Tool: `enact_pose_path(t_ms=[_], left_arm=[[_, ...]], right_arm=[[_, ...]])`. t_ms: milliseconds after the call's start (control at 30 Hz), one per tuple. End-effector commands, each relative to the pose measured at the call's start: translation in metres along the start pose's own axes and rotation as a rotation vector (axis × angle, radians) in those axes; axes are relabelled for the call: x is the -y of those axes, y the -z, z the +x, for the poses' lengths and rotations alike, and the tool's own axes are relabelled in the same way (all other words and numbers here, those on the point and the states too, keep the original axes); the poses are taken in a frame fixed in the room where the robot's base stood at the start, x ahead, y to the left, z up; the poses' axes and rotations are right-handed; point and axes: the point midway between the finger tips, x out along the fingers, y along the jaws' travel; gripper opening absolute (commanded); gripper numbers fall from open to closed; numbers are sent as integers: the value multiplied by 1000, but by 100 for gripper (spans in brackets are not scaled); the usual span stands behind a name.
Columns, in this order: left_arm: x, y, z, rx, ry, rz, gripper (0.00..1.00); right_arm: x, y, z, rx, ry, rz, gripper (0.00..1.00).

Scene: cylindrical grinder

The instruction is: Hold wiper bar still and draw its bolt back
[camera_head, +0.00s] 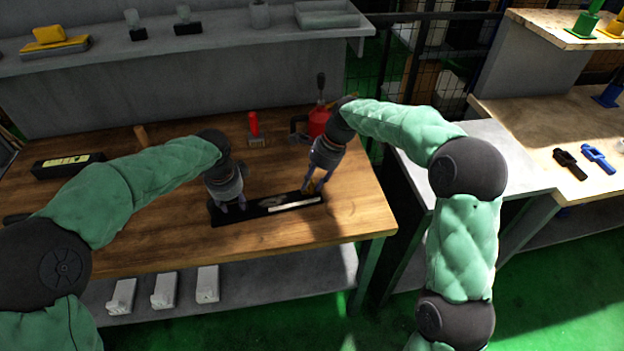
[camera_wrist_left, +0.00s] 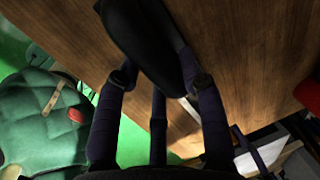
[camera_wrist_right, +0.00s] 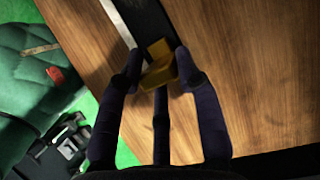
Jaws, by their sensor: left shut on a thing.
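The wiper bar (camera_head: 254,212) is a long black bar with a pale strip, lying across the wooden bench near its front. My left gripper (camera_head: 234,208) is shut on the bar's left part; the bar also shows between its fingers in the left wrist view (camera_wrist_left: 145,45). A yellow bolt (camera_head: 311,187) is at the bar's right end and shows in the right wrist view (camera_wrist_right: 157,70). My right gripper (camera_wrist_right: 160,60) has its fingertips on either side of the bolt, very close to it. Whether they press on it cannot be told.
A red can (camera_head: 318,122) and a red-handled thing (camera_head: 254,128) stand behind the bar. A black box (camera_head: 68,165) lies at the bench's left. Several light blocks (camera_head: 164,290) sit on the lower shelf. The bench front is clear.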

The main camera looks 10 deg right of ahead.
Motion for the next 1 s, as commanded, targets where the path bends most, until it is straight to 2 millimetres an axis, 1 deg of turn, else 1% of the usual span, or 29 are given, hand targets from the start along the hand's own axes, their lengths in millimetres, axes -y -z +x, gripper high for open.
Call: enact_pose_path(t_ms=[33,67,100,233,300,367,500,600,867,900,967,1000], left_arm=[[-6,1,7,4,-17,5,0],[-6,1,7,4,-17,5,0],[-6,1,7,4,-17,5,0],[-6,1,7,4,-17,5,0],[-6,1,7,4,-17,5,0],[-6,1,7,4,-17,6,0],[-6,1,7,4,-17,6,0],[-6,1,7,4,-17,6,0],[-6,2,7,2,-16,7,0],[-6,2,7,2,-16,7,0],[-6,3,7,1,-16,7,0],[-6,3,7,1,-16,7,0]], right_arm=[[0,0,0,1,0,1,9],[0,0,0,1,0,1,0],[0,0,0,1,0,1,0],[0,-1,1,2,0,1,0],[0,-6,2,2,0,0,0],[0,-13,5,2,1,-2,0],[0,-37,15,3,-1,-4,0],[0,-50,20,3,0,-2,0],[0,-53,22,6,0,1,0],[0,-53,22,6,-1,1,38],[0,-53,22,6,-1,0,55],[0,-53,22,5,-2,0,57]])
